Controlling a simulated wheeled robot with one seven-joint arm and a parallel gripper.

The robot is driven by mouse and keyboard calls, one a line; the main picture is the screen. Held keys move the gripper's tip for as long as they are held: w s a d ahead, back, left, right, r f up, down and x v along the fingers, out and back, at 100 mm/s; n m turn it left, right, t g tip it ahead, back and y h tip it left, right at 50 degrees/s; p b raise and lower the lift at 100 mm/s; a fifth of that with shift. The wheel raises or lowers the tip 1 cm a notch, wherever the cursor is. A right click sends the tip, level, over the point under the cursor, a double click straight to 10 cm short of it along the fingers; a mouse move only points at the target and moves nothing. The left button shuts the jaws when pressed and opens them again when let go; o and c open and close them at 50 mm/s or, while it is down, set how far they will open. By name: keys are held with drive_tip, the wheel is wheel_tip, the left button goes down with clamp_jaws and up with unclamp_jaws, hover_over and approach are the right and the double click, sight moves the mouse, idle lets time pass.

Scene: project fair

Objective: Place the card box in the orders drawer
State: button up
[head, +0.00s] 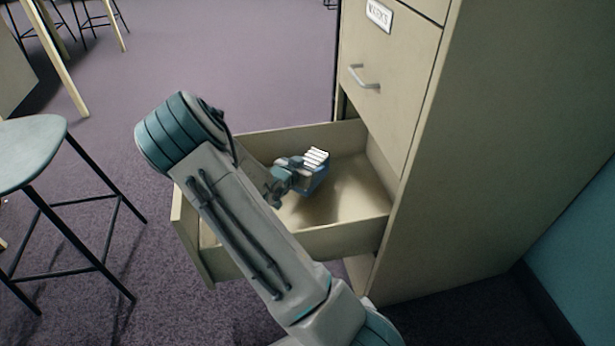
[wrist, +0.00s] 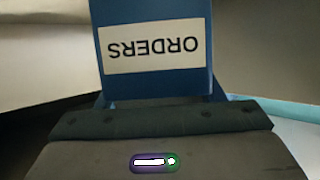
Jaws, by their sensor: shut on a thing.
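The card box (head: 314,178) is small and blue, with white cards standing up in its top. My gripper (head: 298,171) is shut on it and holds it over the open drawer (head: 310,244) of the beige cabinet. A dark shadow lies on the drawer floor below it, and the box looks raised above that floor. In the wrist view the blue card box (wrist: 153,80) fills the top middle, with an upside-down white label reading ORDERS. The open drawer's front label is hidden from view. My fingertips are partly hidden.
The cabinet (head: 470,180) rises at the right, with a shut drawer (head: 385,75) above the open one, bearing a handle and a label too small to read surely. A stool (head: 30,150) stands at the left. The drawer interior around the box looks empty.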

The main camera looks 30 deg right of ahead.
wheel_tip(320, 180, down, 4)
drive_tip(key=shift+r+b, duration=0.2)
drive_tip(key=shift+b, duration=0.65)
drive_tip(key=shift+r, duration=0.1)
drive_tip(key=o, duration=1.2)
